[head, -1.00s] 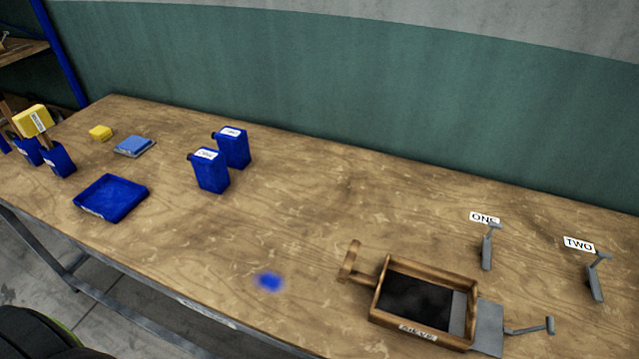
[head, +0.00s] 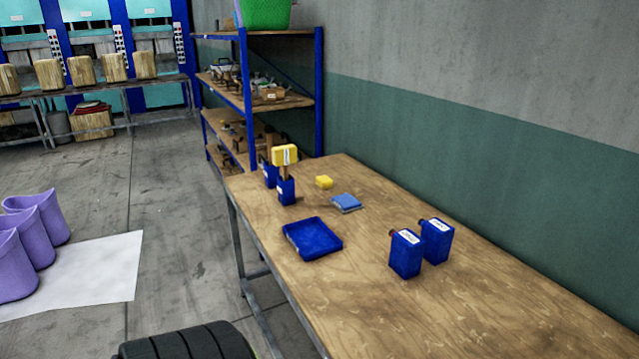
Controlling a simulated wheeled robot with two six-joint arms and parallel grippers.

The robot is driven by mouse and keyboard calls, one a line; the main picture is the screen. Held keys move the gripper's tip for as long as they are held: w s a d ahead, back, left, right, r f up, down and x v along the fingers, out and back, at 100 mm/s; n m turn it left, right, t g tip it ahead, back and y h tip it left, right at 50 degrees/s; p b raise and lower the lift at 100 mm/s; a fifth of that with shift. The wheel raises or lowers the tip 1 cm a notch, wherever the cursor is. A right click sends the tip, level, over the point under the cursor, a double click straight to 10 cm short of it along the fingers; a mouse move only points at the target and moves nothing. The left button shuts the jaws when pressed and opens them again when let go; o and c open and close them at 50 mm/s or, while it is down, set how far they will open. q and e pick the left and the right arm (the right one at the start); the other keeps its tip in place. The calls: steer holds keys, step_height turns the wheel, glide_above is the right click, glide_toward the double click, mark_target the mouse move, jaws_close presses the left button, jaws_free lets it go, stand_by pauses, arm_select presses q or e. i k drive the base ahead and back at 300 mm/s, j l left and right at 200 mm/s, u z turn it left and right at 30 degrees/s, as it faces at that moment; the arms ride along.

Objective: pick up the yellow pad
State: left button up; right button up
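A small yellow pad (head: 324,182) lies on the wooden table (head: 400,310) near its far end. A flat blue pad (head: 346,203) lies just in front of it and to its right, apart from it. A larger yellow block (head: 285,155) with a white label stands raised at the far left corner, above a blue container (head: 287,191). Neither of my grippers shows in the head view.
A blue tray (head: 312,238) lies nearer on the table. Two blue canisters (head: 406,254) stand to the right. A blue-framed shelf (head: 246,90) stands behind the table. Purple bins (head: 40,225) and a white floor sheet (head: 95,270) are at left.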

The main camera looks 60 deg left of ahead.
mark_target(323, 182)
steer(key=u, duration=1.9)
steer(key=i+j, duration=0.15)
steer(key=j, duration=0.25)
steer(key=i+j+z, duration=0.1)
steer(key=j, duration=0.25)
steer(key=i+j, duration=0.25)
steer(key=j, duration=0.15)
steer(key=i+j+z, duration=0.1)
steer(key=j, duration=0.3)
steer(key=i+j, duration=0.2)
steer(key=j, duration=0.25)
steer(key=i+j+z, duration=0.15)
steer(key=j, duration=0.25)
